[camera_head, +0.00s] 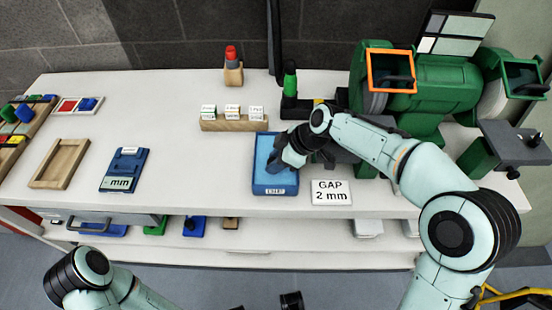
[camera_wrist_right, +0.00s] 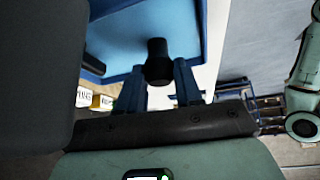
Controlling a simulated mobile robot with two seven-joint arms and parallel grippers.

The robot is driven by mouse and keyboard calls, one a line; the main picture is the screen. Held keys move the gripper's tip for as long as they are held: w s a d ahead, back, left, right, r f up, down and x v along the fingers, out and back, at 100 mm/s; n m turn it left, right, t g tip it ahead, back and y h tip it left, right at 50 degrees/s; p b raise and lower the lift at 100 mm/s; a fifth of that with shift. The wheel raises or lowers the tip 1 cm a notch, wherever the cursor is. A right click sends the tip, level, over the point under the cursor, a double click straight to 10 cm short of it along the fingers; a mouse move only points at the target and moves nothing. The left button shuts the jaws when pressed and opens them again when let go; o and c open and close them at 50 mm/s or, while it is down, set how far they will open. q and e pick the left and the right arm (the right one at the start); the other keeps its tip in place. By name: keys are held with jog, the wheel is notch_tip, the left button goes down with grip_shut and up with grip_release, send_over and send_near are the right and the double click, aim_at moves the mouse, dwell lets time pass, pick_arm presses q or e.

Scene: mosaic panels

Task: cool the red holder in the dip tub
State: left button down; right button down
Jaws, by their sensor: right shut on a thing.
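The dip tub (camera_head: 256,170) is a shallow blue tray with a label on its front, near the middle of the bench's front edge. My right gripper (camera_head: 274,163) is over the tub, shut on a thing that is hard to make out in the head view. In the right wrist view, a black round end (camera_wrist_right: 158,62) shows between its two blue fingers, with the blue tub (camera_wrist_right: 95,65) behind. No red shows on the held thing. A red-topped piece (camera_head: 231,52) stands upright in a wooden block at the back. My left gripper is not clearly seen.
A green-topped black piece (camera_head: 290,78) stands behind the tub. A wooden rack (camera_head: 235,125) with white labels is behind left, and a "GAP 2 mm" card (camera_head: 332,191) lies right. A green machine (camera_head: 440,85) fills the back right. The bench left of the tub has free room.

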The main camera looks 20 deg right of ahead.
jog(key=c, duration=0.7)
grip_release()
jog(key=shift+o, duration=0.2)
jog(key=p+v, duration=0.1)
jog(key=v, duration=1.2)
jog(key=shift+r+p, duration=0.25)
jog(key=shift+p, duration=0.15)
